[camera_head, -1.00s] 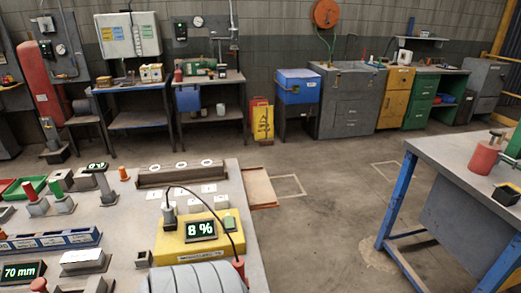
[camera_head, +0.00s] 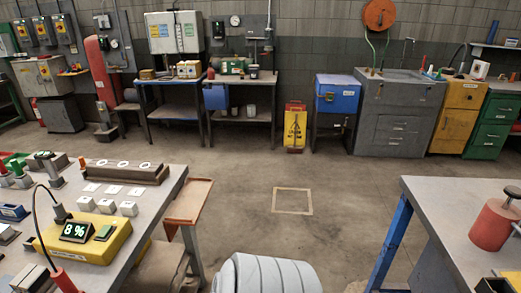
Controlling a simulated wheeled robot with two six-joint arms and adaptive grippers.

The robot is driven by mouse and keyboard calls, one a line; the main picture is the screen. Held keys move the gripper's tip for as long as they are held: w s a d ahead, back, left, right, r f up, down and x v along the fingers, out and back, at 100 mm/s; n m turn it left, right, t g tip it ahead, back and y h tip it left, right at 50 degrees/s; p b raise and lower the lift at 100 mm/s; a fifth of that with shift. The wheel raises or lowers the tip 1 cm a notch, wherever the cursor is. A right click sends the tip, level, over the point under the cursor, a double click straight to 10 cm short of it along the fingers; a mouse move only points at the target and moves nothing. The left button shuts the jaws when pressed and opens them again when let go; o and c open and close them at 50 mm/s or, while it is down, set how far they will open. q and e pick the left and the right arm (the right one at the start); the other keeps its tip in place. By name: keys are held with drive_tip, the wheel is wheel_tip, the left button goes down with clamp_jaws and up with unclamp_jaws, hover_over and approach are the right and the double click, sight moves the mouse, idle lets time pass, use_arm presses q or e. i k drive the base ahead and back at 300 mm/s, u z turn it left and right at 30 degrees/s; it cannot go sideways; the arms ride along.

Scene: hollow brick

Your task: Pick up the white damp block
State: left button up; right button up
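Three small white blocks stand in a row on the left table, behind the yellow meter: a left block (camera_head: 86,203), a middle block (camera_head: 107,206) and a right block (camera_head: 129,208). They look alike, and I cannot tell by sight which is damp. The yellow moisture meter (camera_head: 105,246) reads 8 %. A black cable runs from near its dark probe (camera_head: 60,213) to a red-handled part (camera_head: 64,280) at the table's front. Neither of my grippers is in view.
White cards (camera_head: 113,189) and a brown rack with round holes (camera_head: 126,173) lie behind the blocks. A brown side shelf (camera_head: 188,201) juts from the left table (camera_head: 172,186). Open floor separates it from the right table (camera_head: 430,195), which holds a red cylinder (camera_head: 494,226).

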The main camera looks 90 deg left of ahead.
sight(127, 208)
drive_tip(key=z, duration=0.05)
drive_tip(key=i, duration=0.2)
drive_tip(key=u, duration=2.45)
drive_tip(key=i, duration=2.85)
drive_tip(key=u, duration=2.6)
